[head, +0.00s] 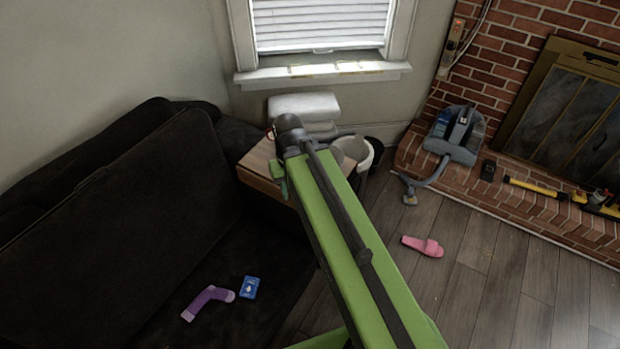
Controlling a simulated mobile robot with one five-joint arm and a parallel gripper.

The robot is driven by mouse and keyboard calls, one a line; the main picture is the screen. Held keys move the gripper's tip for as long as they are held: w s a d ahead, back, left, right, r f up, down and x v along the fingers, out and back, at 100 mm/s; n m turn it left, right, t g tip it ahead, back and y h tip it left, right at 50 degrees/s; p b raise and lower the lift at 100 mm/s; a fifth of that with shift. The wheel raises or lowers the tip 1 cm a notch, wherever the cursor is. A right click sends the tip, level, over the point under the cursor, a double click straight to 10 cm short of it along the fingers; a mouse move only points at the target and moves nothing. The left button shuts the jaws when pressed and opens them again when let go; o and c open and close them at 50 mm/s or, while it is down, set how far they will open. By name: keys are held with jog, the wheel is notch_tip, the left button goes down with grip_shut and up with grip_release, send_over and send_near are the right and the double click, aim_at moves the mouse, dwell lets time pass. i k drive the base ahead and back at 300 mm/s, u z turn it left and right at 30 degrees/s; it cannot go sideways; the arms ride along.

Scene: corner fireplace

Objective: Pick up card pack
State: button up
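A small blue card pack (250,287) with a white mark lies on the dark sofa seat, at the lower left of the head view. A purple sock (207,300) lies just left of it, close beside it. My green arm reaches from the bottom of the view up to the middle. My gripper (281,180) is near the arm's far end, well above and beyond the card pack in the picture. Its fingers are mostly hidden by the arm, so I cannot tell their opening. Nothing covers the card pack.
The black sofa (110,190) fills the left. A wooden side table (258,165) and a white bin (358,150) stand behind my arm. A pink slipper (423,246) lies on the floor. A vacuum (455,135) and tools sit on the brick hearth (520,200).

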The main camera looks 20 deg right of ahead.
aim_at(251, 284)
jog(key=u, duration=0.4)
jog(key=k, duration=1.35)
jog(key=u, duration=0.95)
jog(key=i, duration=0.5)
jog(key=u, duration=0.6)
jog(key=i, duration=0.75)
jog(key=z, duration=0.05)
